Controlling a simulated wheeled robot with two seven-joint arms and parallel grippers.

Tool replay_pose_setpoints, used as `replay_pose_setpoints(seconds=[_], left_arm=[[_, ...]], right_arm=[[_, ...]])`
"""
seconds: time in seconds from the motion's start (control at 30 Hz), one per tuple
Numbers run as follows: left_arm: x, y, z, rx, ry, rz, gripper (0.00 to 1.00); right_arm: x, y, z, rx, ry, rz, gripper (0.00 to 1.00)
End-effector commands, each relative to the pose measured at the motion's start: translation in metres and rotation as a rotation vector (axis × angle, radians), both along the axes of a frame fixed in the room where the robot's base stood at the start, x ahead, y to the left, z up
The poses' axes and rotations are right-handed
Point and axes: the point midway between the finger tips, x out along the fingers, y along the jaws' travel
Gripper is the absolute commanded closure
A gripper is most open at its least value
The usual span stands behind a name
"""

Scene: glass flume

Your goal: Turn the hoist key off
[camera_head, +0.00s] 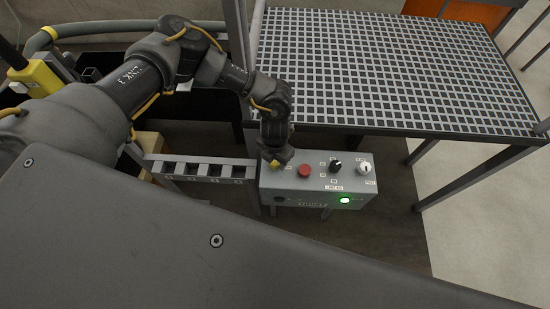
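A grey control box (318,186) stands below the grating platform, right of centre. Its top carries a red button (304,171), a black knob (335,165) and a pale, silver switch (365,168) at the right end. The silver switch looks like a key switch, but its labels and position are too small to read. A green lamp (344,200) glows on the front face, with a dark round fitting at its left. My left gripper (276,162) points down over the box's left end, beside the red button; a yellow patch shows there. Its fingers are too small to judge. My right gripper is out of view.
A raised grating platform (400,70) stands behind the box on dark legs. A grey slotted rack (205,170) adjoins the box's left side. A yellow device (35,78) and hose are at the far left. Open floor (395,225) lies right of the box.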

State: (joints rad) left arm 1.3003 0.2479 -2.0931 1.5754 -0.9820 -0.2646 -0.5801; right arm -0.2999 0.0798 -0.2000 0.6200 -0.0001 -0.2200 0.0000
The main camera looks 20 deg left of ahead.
Motion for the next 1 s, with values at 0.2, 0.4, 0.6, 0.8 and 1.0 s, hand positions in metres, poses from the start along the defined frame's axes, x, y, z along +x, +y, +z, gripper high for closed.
replay_pose_setpoints(seconds=[0.2, 0.4, 0.6, 0.8, 1.0], left_arm=[[0.000, 0.000, 0.000, 0.000, 0.000, 0.000, 0.81], [0.000, 0.000, 0.000, 0.000, 0.000, -0.005, 0.88], [0.000, 0.000, -0.003, -0.001, 0.000, -0.058, 0.88], [0.001, 0.000, -0.006, -0.002, -0.002, -0.186, 0.88], [0.001, 0.000, -0.008, -0.001, -0.004, -0.370, 0.88]], right_arm=[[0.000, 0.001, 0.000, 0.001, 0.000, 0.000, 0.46], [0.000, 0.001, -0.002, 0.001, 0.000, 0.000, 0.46], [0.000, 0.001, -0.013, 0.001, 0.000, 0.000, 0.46], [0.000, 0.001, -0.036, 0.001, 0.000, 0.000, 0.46], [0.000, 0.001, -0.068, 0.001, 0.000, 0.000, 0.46]])
